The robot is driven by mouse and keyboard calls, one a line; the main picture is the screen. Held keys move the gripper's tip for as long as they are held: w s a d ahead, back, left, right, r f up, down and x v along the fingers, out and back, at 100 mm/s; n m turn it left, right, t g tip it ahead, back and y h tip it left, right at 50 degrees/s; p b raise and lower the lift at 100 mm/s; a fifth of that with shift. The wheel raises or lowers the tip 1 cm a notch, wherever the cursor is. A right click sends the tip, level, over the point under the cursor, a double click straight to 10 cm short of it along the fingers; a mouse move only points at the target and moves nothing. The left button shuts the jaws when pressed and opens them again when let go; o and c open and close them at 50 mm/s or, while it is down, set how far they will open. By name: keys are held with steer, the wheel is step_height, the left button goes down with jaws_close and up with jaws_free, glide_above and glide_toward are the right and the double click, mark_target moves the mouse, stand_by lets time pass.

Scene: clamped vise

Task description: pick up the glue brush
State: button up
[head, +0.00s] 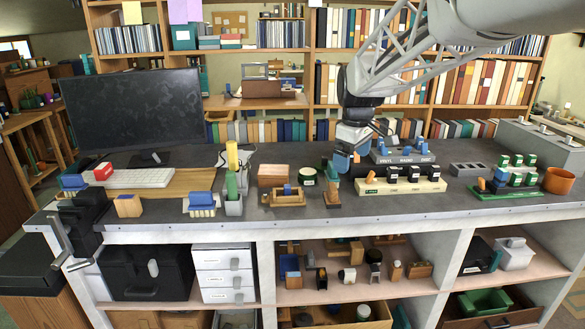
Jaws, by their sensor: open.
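My gripper (345,162) hangs over the back half of the grey workbench (290,215), right of the middle, and points down. Its jaws are open; the fingertips are small and hard to make out. Just below and left of it stands a small upright brown and green item (332,190) near the front of the bench. I cannot tell whether they touch. A grey holder (234,207) with upright green and yellow items (232,158) stands further left. No glue brush can be told apart for certain at this size. The black vise (88,208) is clamped at the left front corner.
A monitor (131,108) and a white keyboard (133,178) fill the back left. A cream rack with dark jars (401,187) stands close right of my gripper, with a label rack behind. A green tray (516,190) and orange bowl (559,180) lie further right.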

steer(key=w+d+f+n, duration=0.1)
steer(key=w+f+n, duration=0.1)
steer(key=w, duration=0.7)
steer(key=w+f+n, duration=0.2)
steer(key=w, duration=0.7)
steer(key=n+g, duration=0.1)
steer(key=n, duration=0.4)
glide_toward(332, 174)
steer(key=w, duration=0.1)
steer(key=w+f, duration=0.1)
steer(key=w, duration=0.1)
steer(key=shift+w+d+f, duration=0.2)
steer(key=shift+d+f, duration=0.15)
steer(key=shift+f, duration=0.05)
steer(key=shift+w+f, duration=0.25)
steer(key=shift+w, duration=0.1)
steer(key=shift+f, duration=1.3)
steer(key=shift+f, duration=2.6)
steer(key=c, duration=0.6)
